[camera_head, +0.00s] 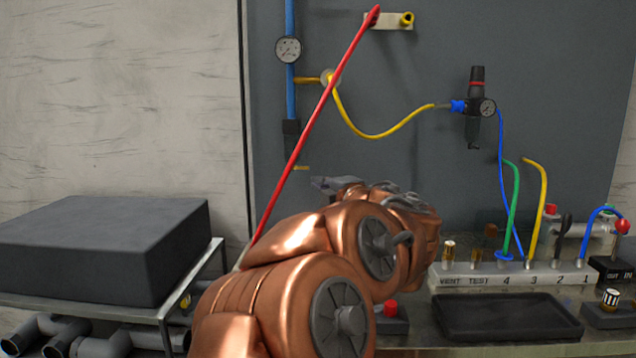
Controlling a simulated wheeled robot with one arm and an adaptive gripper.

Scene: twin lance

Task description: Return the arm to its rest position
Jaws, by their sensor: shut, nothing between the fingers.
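My copper-coloured arm rises from the bottom centre and bends in front of the wall panel and bench. My gripper (322,184) shows only in part as dark grey pieces beyond the arm's upper joint. It appears shut with nothing in it, and the arm hides much of it. It is in the air in front of the dark panel (400,170), apart from the bench fittings as far as I can see.
A long red rod (310,130) slants from a wall bracket (388,21) down behind my arm. At right, the bench holds a numbered manifold (450,277) with coloured hoses and a black tray (507,318). A black box (100,240) sits on a left-hand table.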

